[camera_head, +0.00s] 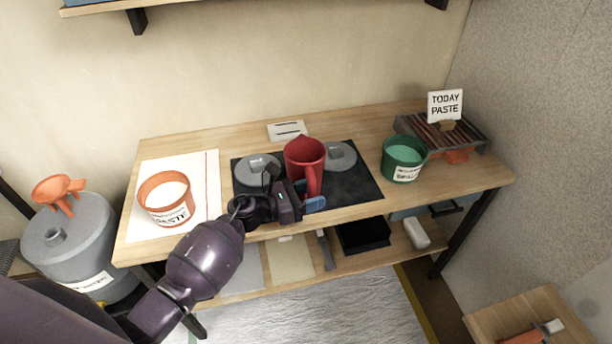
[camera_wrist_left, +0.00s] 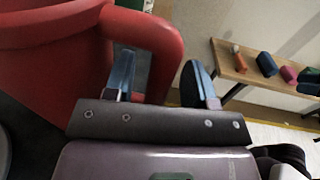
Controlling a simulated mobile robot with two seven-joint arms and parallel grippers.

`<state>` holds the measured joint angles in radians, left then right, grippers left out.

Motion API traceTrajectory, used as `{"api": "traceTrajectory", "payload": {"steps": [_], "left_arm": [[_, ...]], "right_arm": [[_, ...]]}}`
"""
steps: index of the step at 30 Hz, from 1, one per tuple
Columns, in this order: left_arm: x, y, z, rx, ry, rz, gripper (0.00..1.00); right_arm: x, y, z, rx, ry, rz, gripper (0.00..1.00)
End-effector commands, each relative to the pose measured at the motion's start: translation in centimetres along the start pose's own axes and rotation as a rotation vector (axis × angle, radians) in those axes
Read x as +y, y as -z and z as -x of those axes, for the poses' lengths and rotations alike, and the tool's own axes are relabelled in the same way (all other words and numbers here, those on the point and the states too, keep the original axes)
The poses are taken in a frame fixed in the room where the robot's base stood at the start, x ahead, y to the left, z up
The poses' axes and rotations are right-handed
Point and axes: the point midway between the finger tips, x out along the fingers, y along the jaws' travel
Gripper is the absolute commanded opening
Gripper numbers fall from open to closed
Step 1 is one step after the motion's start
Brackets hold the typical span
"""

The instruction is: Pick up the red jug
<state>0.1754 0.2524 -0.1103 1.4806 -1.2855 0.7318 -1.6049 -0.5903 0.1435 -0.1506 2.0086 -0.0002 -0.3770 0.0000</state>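The red jug (camera_head: 303,152) stands upright on the dark mat (camera_head: 352,187) on the workbench, with its handle toward me. My left gripper (camera_head: 308,195) is at the handle. In the left wrist view the jug's red body (camera_wrist_left: 50,65) fills the left side. The fingers of my left gripper (camera_wrist_left: 160,82) are apart, with the handle (camera_wrist_left: 167,50) between them; one finger is inside the handle loop and the other outside. Small gaps show beside the handle, so the gripper does not look closed on it. My right gripper is not in view.
Two grey discs, left (camera_head: 257,168) and right (camera_head: 340,156), flank the jug. An orange paste bucket (camera_head: 165,213) stands on the left, a green bucket (camera_head: 403,172) on the right. A grill-like rack (camera_head: 470,138) with a sign (camera_head: 445,104) is at the far right.

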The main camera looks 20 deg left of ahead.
Motion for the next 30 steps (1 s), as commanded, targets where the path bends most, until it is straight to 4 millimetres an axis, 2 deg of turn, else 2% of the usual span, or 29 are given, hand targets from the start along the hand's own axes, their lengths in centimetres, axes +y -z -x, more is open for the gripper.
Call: {"api": "traceTrajectory", "payload": {"steps": [1,9,22,26,30], "left_arm": [[0.0,0.0,0.0,0.000,0.000,0.000,0.43],[0.0,0.0,0.0,0.000,0.000,0.000,0.01],[0.1,-0.6,0.0,-0.002,0.000,-0.002,0.00],[0.1,-2.2,0.0,-0.004,0.001,-0.006,0.00],[0.1,-5.2,0.0,-0.004,0.002,-0.010,0.00]], "right_arm": [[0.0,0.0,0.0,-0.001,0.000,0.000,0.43],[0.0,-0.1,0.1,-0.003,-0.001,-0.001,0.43],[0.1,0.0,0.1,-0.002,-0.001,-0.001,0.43],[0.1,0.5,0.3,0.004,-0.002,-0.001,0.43],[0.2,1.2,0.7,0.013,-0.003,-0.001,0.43]]}}
